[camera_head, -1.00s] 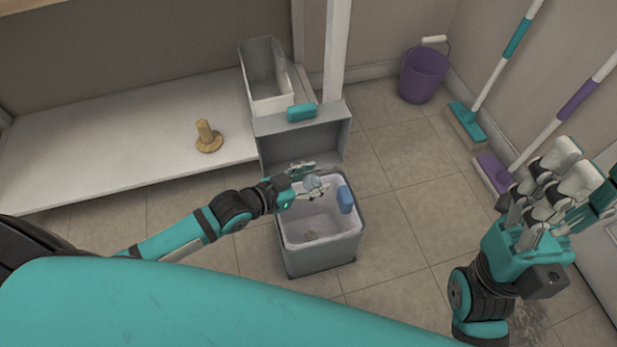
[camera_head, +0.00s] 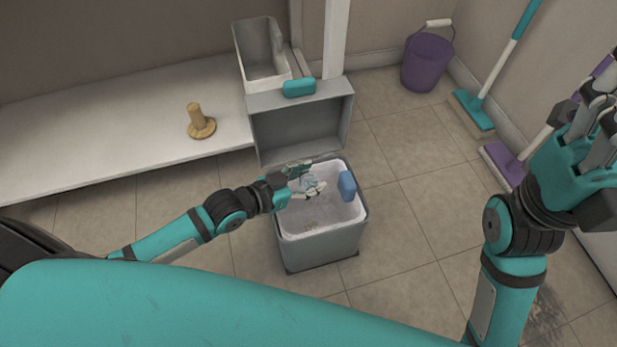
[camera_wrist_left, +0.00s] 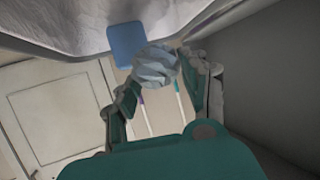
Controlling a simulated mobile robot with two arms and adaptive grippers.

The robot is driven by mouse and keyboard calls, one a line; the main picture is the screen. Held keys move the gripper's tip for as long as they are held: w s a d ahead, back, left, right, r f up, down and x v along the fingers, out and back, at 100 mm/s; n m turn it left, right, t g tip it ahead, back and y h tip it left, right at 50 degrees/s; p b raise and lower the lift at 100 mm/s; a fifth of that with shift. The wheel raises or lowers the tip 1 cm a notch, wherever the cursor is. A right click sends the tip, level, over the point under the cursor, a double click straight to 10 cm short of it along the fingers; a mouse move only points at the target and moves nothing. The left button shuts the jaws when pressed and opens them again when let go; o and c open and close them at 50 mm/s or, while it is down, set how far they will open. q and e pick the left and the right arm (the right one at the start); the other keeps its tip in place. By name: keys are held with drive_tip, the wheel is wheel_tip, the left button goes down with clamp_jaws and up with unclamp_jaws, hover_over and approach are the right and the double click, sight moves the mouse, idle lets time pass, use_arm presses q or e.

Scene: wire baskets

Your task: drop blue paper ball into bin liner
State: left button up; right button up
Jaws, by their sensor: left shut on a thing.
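The blue paper ball (camera_wrist_left: 157,66) is a pale, crumpled lump between the fingers of my left gripper (camera_wrist_left: 160,85) in the left wrist view. In the head view the left gripper (camera_head: 308,183) is over the opening of the bin, near its back left, shut on the ball (camera_head: 307,181). The white bin liner (camera_head: 318,217) lines a grey bin (camera_head: 322,250) and folds over its rim. My right gripper (camera_head: 592,130) is raised at the far right, away from the bin; its fingers run partly out of frame and their opening is unclear.
A blue block-like item (camera_head: 347,186) sits at the bin's right rim. Behind stands a grey open box (camera_head: 300,125) with a teal object (camera_head: 299,87) on it. A wooden peg (camera_head: 199,122) stands on the white shelf (camera_head: 110,150). A purple bucket (camera_head: 427,62) and mops are at right.

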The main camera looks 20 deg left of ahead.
use_arm(q)
drive_tip(key=o, duration=0.8)
drive_tip(key=v, duration=1.2)
